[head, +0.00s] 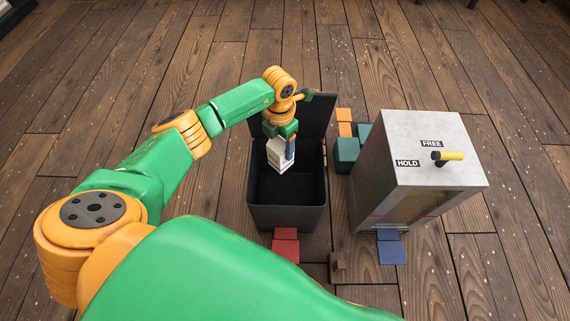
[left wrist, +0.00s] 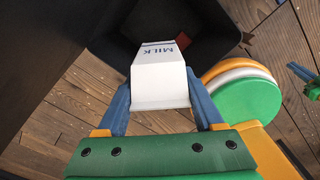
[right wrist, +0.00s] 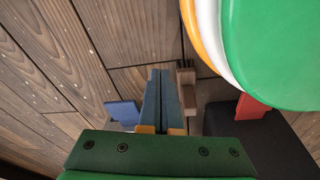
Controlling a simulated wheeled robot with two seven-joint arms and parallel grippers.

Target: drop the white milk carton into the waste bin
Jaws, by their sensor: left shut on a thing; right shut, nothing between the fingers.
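The white milk carton (head: 277,156) is held by my left gripper (head: 281,146) over the open mouth of the dark waste bin (head: 285,216). In the left wrist view the carton (left wrist: 161,76), marked MILK, sits between the two blue fingers of my left gripper (left wrist: 162,100), with the bin (left wrist: 215,28) beyond it. The bin's lid (head: 307,113) stands raised at its back. My right gripper (right wrist: 165,98) shows in the right wrist view with its blue fingers together and nothing between them. It is hidden in the head view.
A grey cabinet (head: 410,140) with HOLD and FREE labels and a yellow-tipped lever (head: 447,156) stands right of the bin. A red pedal (head: 286,246) is at the bin's front and a blue pedal (head: 390,248) at the cabinet's front. Green and orange blocks (head: 346,150) lie between them.

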